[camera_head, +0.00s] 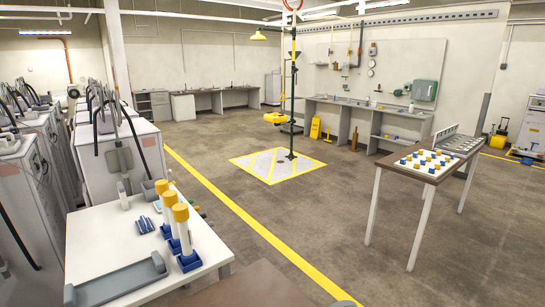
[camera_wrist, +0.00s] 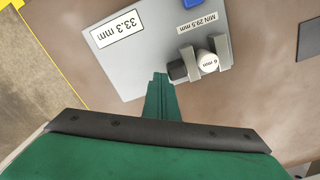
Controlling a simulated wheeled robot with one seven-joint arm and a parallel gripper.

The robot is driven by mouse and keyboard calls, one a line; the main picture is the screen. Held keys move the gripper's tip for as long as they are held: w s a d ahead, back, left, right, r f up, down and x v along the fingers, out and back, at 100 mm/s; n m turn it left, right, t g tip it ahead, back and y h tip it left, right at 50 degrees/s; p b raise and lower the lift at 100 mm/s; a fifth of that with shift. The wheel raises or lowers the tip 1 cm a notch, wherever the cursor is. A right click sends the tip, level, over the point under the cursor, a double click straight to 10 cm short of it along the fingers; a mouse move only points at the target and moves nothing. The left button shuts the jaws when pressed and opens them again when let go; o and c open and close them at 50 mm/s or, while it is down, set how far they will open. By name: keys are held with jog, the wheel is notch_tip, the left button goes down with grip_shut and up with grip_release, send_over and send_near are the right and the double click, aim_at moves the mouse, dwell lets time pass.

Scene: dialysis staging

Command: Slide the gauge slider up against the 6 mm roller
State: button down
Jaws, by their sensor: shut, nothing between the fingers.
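In the wrist view, a light grey gauge plate (camera_wrist: 135,62) lies tilted on a brown surface and carries the labels "33.3 mm" and "MIN 29.5 mm", both upside down. The white 6 mm roller (camera_wrist: 207,62) stands between grey upright pieces near the plate's right edge. A dark block (camera_wrist: 177,71), perhaps the slider or its pad, sits just left of the roller; I cannot tell whether they touch. My gripper (camera_wrist: 161,76) is shut and empty, its green fingertips over the plate's lower edge, below and left of the dark block. Neither gauge nor gripper shows in the head view.
A blue piece (camera_wrist: 192,3) is cut off at the top of the wrist view. A dark flat rectangle (camera_wrist: 309,40) lies at the right. The brown surface (camera_wrist: 270,85) between is clear. In the head view, a white table (camera_head: 95,235) stands at left.

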jog(key=shift+s+a, duration=0.1)
jog(key=shift+a, duration=0.1)
jog(key=shift+r, duration=0.1)
jog(key=shift+w+d+r, duration=0.15)
jog(key=shift+d+r, duration=0.05)
jog(key=shift+r, duration=0.6)
jog(key=shift+w+d+r, duration=0.15)
jog(key=shift+d+r, duration=0.05)
jog(key=shift+r, duration=0.6)
jog(key=shift+w+d+r, duration=0.15)
jog(key=shift+d+r, duration=0.05)
jog(key=shift+r, duration=0.6)
